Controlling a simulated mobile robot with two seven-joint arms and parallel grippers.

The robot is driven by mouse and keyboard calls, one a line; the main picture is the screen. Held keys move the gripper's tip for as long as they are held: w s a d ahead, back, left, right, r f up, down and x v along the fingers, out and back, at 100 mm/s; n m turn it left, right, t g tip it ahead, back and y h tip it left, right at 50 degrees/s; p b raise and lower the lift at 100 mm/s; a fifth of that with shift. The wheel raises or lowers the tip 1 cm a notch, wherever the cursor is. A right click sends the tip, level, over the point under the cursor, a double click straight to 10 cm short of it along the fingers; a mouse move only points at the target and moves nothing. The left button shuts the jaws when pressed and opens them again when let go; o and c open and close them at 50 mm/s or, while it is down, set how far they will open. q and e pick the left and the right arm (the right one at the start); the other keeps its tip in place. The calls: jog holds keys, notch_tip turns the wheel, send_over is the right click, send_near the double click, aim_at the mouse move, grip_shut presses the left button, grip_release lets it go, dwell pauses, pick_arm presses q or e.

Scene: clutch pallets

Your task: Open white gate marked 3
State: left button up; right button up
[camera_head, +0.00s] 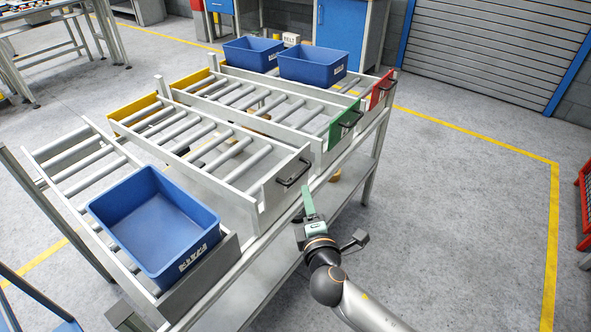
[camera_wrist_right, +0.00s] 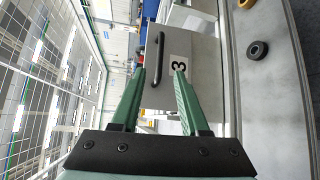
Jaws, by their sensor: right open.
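The white gate (camera_head: 279,193) stands upright at the front end of a roller lane and carries a black bar handle (camera_head: 294,173). In the right wrist view the gate (camera_wrist_right: 195,50) shows a black 3 on a pale label, with the handle (camera_wrist_right: 154,68) beside it. My right gripper (camera_head: 308,198), with green fingers, is in front of the gate, close below the handle in the head view. In the wrist view its open fingers (camera_wrist_right: 160,75) point at the handle, with nothing between them; I see no contact. My left gripper is not in view.
A blue bin (camera_head: 150,225) sits on the nearest lane, left of the gate. A green gate (camera_head: 343,125) and a red gate (camera_head: 382,90) close neighbouring lanes, with two more blue bins (camera_head: 313,66) behind.

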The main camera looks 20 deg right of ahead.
aim_at(301, 173)
jog(key=w, duration=0.3)
jog(key=w+d+f, duration=0.1)
jog(key=w, duration=0.7)
jog(key=shift+d+f, duration=0.2)
jog(key=shift+f, duration=0.1)
jog(key=shift+s, duration=0.1)
grip_shut()
dwell(0.8)
